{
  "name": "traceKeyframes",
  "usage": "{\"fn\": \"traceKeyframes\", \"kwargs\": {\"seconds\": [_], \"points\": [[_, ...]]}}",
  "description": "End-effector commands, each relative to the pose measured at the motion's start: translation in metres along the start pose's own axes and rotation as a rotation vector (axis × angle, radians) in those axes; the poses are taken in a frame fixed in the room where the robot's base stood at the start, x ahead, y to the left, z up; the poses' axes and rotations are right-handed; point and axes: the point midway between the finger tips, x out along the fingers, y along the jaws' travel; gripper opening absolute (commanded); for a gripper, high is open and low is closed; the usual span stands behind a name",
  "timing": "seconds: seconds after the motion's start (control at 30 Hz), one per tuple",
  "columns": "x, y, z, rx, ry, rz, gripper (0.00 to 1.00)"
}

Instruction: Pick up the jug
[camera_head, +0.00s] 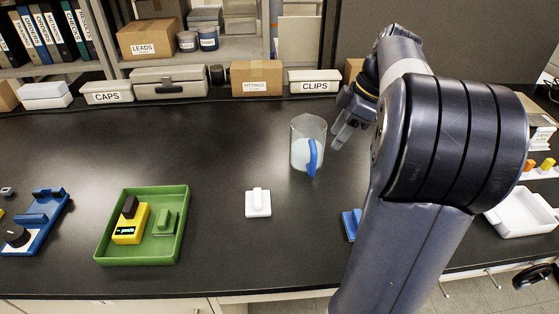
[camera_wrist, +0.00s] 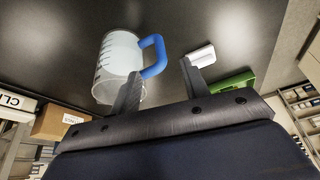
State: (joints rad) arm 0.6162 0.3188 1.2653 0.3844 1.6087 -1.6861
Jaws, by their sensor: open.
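The jug (camera_head: 306,143) is a clear beaker with a blue handle and stands upright on the dark bench, near the middle of the head view. The handle faces the front, towards the camera. In the wrist view the jug (camera_wrist: 117,62) shows with dark graduation marks, and its blue handle (camera_wrist: 154,56) lies between my two fingers in the picture. My gripper (camera_head: 341,137) is open, just right of the jug in the head view. In the wrist view my gripper (camera_wrist: 158,88) has its fingers apart, with the left finger overlapping the jug. Whether they touch is unclear.
A white block (camera_head: 258,203) with a raised grip sits front left of the jug. A green tray (camera_head: 182,231) holds a yellow meter. Boxes, including the CLIPS box (camera_head: 315,81), line the back. A white tray (camera_head: 518,213) is at right.

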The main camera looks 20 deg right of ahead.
Motion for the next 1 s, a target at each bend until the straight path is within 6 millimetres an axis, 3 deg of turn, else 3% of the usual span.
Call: {"fn": "traceKeyframes", "kwargs": {"seconds": [0.33,0.57,0.8,1.0], "points": [[0.046,0.0,0.001,-0.021,0.006,-0.005,0.43],[0.064,0.0,0.0,-0.02,0.006,-0.006,0.43],[0.099,0.002,-0.003,-0.02,0.005,-0.006,0.43],[0.11,0.002,-0.003,-0.019,0.005,-0.002,0.43]]}}
